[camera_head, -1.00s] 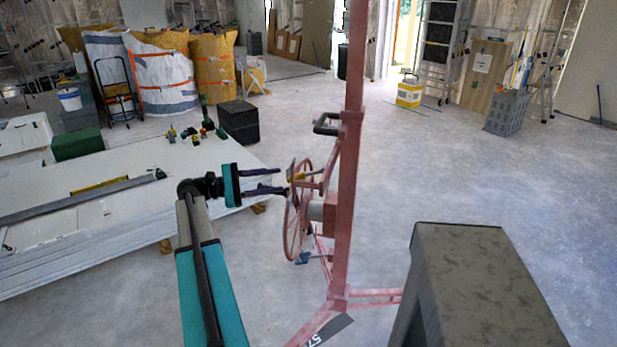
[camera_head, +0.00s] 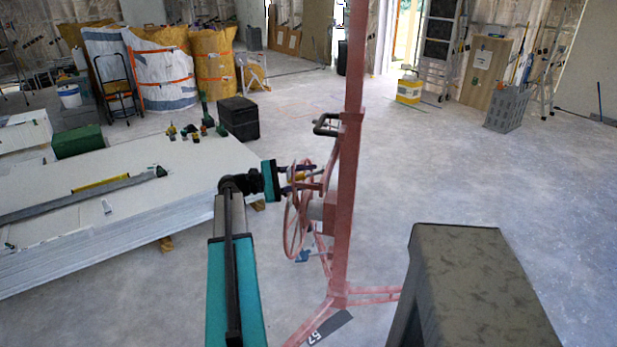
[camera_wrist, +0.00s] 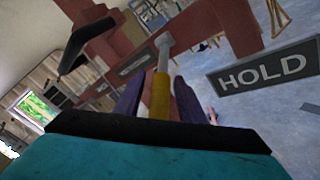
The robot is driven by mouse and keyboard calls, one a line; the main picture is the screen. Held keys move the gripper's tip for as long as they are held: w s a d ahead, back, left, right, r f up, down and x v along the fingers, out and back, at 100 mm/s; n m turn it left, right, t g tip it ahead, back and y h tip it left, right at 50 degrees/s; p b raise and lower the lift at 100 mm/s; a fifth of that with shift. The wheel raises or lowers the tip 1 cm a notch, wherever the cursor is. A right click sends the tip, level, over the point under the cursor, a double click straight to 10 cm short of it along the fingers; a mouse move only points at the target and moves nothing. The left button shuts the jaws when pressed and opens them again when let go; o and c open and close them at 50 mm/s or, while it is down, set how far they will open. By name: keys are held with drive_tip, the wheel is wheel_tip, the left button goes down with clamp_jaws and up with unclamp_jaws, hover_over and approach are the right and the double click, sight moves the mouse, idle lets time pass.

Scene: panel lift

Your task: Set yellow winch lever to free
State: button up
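The yellow winch lever (camera_wrist: 160,97) shows in the wrist view as a yellow grip on a grey rod, running up to the red winch frame (camera_wrist: 205,28). My gripper (camera_wrist: 160,78) is open, with one dark purple finger on each side of the lever. I cannot tell whether either finger touches it. A dark plate reading HOLD (camera_wrist: 265,67) is right of the lever. In the head view, my gripper (camera_head: 318,178) reaches in at the winch beside the red handwheel (camera_head: 297,215) on the red panel lift (camera_head: 346,200). The lever is mostly hidden there by the fingers.
A stack of white panels (camera_head: 120,215) lies on the left, with tools on top. A dark handle (camera_head: 327,124) sticks out from the lift's mast above my gripper. A grey box-shaped thing (camera_head: 470,270) stands at front right. The floor behind the lift is open.

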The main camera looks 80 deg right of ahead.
clamp_jaws()
drive_tip(key=shift+s, duration=0.15)
idle(0.4)
